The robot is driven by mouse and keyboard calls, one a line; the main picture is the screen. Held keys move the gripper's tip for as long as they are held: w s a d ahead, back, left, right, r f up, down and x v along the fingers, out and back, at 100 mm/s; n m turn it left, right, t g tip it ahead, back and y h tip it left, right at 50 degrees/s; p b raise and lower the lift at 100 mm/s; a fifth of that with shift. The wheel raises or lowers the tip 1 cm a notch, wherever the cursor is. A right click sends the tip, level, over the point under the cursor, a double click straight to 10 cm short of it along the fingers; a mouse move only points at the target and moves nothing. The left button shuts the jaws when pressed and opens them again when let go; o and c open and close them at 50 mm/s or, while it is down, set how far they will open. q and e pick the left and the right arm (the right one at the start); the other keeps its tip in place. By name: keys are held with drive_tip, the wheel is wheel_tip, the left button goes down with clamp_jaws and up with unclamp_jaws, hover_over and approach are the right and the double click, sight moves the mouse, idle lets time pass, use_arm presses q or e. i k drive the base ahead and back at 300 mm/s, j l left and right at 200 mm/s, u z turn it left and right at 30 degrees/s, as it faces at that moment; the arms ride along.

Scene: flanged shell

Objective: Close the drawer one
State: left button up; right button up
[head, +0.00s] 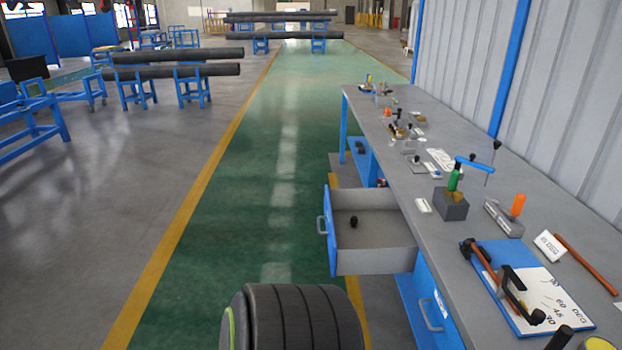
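The open drawer (375,262) sticks out to the left from under the grey workbench (405,180). Its walls are grey, and its blue front has a handle (321,226) on the left side. A small dark object (353,221) lies inside on the drawer floor. I cannot see a number on this drawer. Neither my left nor my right gripper shows in the head view, and nothing is seen touching the drawer.
A blue front with a handle (430,318) is nearer, below the bench top. Green floor (240,200) is clear left of the drawer. A corrugated wall (560,90) stands behind the bench.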

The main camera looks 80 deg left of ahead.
sight(382, 241)
drive_tip(key=j+u, duration=0.15)
drive_tip(key=u, duration=1.6)
drive_tip(key=j+u, duration=0.25)
drive_tip(key=i+j+u, duration=0.2)
drive_tip(key=j, duration=0.2)
drive_tip(key=k, duration=0.05)
